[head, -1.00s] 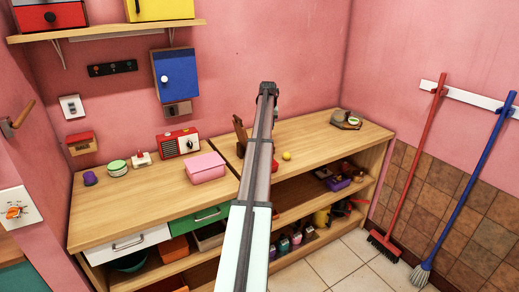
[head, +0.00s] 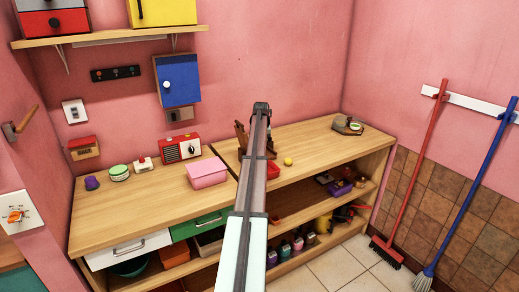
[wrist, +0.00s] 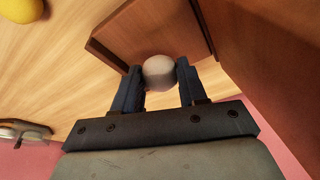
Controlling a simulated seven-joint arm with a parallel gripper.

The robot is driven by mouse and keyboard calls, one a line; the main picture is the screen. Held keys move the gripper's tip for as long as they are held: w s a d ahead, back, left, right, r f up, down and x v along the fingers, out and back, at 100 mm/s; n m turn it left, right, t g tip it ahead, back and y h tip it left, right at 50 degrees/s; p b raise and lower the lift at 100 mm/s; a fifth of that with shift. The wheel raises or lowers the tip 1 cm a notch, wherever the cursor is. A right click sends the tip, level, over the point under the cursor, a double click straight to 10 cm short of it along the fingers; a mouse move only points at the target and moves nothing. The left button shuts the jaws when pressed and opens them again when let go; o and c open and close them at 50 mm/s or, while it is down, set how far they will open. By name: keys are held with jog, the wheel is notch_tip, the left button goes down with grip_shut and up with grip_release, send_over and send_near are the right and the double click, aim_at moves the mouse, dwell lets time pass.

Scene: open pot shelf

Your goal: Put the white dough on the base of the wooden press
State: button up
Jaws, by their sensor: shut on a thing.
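My gripper (wrist: 160,85) is shut on the white dough (wrist: 159,71), a small pale ball between its two blue fingers in the wrist view. The wooden press (wrist: 150,35) is dark brown; its flat base lies just beyond the dough in that view, and a tall brown part (wrist: 265,60) rises at the right. I cannot tell whether the dough touches the base. In the head view the press (head: 241,139) shows only partly behind my arm, on the wooden counter (head: 315,137). My gripper and the dough are hidden there by the arm.
A yellow ball (head: 288,161) lies on the counter right of the press; it also shows in the wrist view (wrist: 18,10). A pink box (head: 207,173) stands to the left. A round grey item (head: 347,125) sits at the far right end. The counter between is clear.

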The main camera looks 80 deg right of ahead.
jog(key=shift+f, duration=1.35)
jog(key=shift+f, duration=0.1)
jog(key=o, duration=1)
jog(key=shift+o, duration=0.2)
jog(key=v, duration=1.2)
jog(key=shift+s, duration=0.15)
